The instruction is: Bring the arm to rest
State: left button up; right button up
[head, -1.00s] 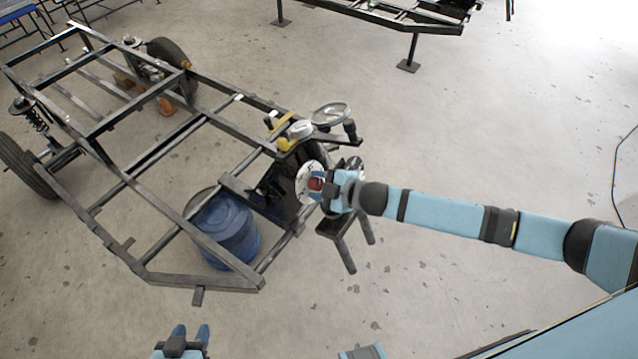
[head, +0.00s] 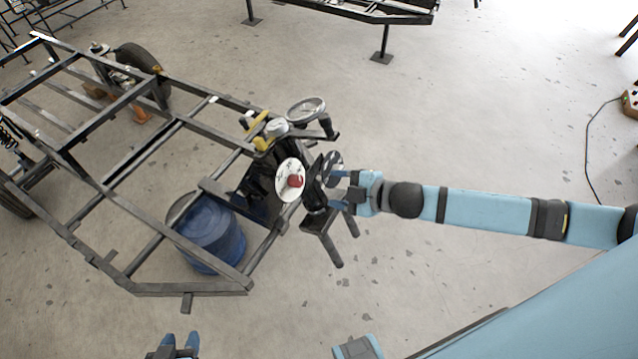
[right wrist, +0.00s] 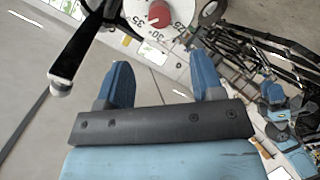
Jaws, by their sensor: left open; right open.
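My right arm comes in from the right in the head view. Its gripper (head: 345,188) is open and empty beside a dark machine on the frame's near corner. That machine carries a white dial with a red knob (head: 295,182), just left of the fingertips and apart from them. In the right wrist view my open blue fingers (right wrist: 162,82) have nothing between them, and the dial's red knob (right wrist: 159,14) shows beyond them at the top. My left gripper (head: 181,341) is open and empty at the bottom edge of the head view, away from the frame.
A black steel chassis frame (head: 140,288) fills the left, with a blue barrel (head: 210,238) inside its near end. A handwheel (head: 306,110) stands above the machine. A second frame (head: 380,14) stands at the back. The concrete floor at right is mostly clear.

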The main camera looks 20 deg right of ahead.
jog(key=shift+v, duration=1.1)
jog(key=s+a+r+m+t+h+p, duration=0.1)
jog(key=s+a+r+m+p, duration=0.1)
jog(key=s+a+m+p, duration=0.4)
jog(key=s+d+f+m+h+p, duration=0.1)
jog(key=s+m+h+p, duration=0.3)
jog(key=s+m, duration=0.4)
jog(key=shift+s+d+f+g+p, duration=0.25)
jog(key=shift+s+f+p, duration=0.25)
jog(key=shift+f+p, duration=0.3)
jog(key=shift+r, duration=0.15)
